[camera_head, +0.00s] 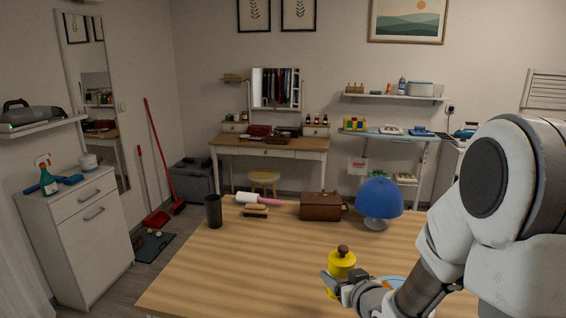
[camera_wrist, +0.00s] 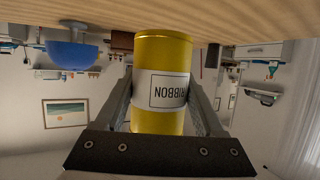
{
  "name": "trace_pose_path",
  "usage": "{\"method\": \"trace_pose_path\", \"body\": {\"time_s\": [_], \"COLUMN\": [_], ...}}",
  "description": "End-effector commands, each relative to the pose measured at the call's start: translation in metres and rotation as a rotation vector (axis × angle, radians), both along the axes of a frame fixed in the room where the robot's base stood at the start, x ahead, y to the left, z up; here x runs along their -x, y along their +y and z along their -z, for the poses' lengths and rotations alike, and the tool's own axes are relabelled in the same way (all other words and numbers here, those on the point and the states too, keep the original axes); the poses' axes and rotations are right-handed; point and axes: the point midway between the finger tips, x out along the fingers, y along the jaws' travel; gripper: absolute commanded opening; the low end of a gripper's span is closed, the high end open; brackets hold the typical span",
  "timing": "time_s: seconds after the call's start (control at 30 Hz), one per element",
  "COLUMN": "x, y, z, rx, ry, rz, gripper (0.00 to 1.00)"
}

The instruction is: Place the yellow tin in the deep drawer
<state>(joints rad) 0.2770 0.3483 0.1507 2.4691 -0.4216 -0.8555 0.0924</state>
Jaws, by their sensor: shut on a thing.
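In the wrist view the yellow tin (camera_wrist: 163,60) fills the middle, with a white label reading RIBBON. My gripper (camera_head: 345,286) is shut on it, with one finger on each side (camera_wrist: 163,100). A white cabinet (camera_head: 100,243) at the left has a shallow upper front and a taller lower front (camera_head: 103,255), each with a bar handle. Both look closed.
The wooden table (camera_head: 215,270) holds a blue lamp (camera_head: 379,198), brown box (camera_head: 320,206), brush (camera_head: 256,211), pink-handled roller (camera_head: 258,198) and black cup (camera_head: 213,211). Its left part is clear. A spray bottle (camera_head: 47,181) stands on the cabinet. A mat (camera_head: 154,246) lies on the floor.

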Motion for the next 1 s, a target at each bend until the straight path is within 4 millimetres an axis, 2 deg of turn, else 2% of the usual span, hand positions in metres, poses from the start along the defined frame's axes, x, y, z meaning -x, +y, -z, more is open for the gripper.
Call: {"method": "trace_pose_path", "body": {"time_s": [0.03, 0.2, 0.4, 0.6, 1.0], "x": [-0.003, -0.009, -0.009, -0.008, -0.008], "y": [0.003, 0.001, -0.003, -0.006, -0.007], "z": [0.011, 0.044, 0.072, 0.083, 0.084], "rx": [-0.003, 0.0, 0.0, 0.001, 0.001], "ry": [0.007, 0.007, 0.003, 0.0, -0.001], "rz": [0.019, 0.111, 0.193, 0.227, 0.232], "gripper": [0.13, 0.13, 0.13, 0.13, 0.13]}}
